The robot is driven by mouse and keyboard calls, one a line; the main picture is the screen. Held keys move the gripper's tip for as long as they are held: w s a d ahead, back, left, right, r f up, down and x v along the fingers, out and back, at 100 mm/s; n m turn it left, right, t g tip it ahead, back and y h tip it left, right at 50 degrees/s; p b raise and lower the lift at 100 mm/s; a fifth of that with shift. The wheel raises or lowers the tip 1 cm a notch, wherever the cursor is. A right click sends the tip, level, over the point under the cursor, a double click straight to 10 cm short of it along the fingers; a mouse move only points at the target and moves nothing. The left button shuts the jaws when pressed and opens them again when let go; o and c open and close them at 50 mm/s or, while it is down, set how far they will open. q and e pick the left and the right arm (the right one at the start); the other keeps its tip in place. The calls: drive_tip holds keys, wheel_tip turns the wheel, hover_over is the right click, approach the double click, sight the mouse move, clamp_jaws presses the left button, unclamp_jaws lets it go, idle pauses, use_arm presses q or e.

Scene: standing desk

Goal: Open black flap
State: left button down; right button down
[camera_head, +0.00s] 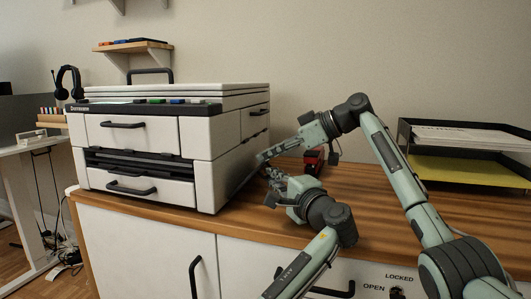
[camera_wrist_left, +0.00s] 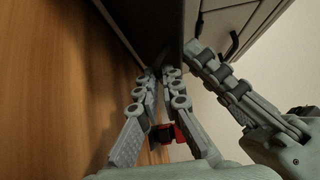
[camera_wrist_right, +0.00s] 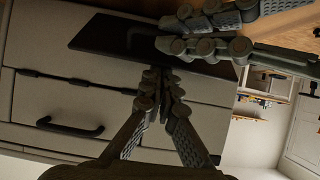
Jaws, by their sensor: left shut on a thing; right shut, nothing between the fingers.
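The black flap (camera_wrist_right: 108,28) is a dark panel low on the side of the white printer (camera_head: 150,140), with a dark handle (camera_wrist_right: 130,38). It also shows as a dark surface in the left wrist view (camera_wrist_left: 150,18). My left gripper (camera_head: 266,178) is shut at the flap's handle, its fingertips (camera_wrist_left: 160,72) against the dark part; they hide most of the grip. My right gripper (camera_head: 261,158) is shut and empty above the left one, its fingertips (camera_wrist_right: 155,76) close to the flap's edge. I cannot tell how far the flap stands from the printer.
The printer stands on a wooden cabinet top (camera_head: 400,197). A small red and black object (camera_head: 313,158) stands behind my grippers. A black paper tray (camera_head: 462,145) is at the right. The wood between is partly free. My two grippers are close together.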

use_arm(q)
drive_tip(key=shift+w+a+y, duration=0.15)
drive_tip(key=shift+a+y, duration=0.15)
drive_tip(key=shift+a, duration=0.25)
drive_tip(key=c, duration=1.7)
unclamp_jaws()
drive_tip(key=shift+d, duration=0.15)
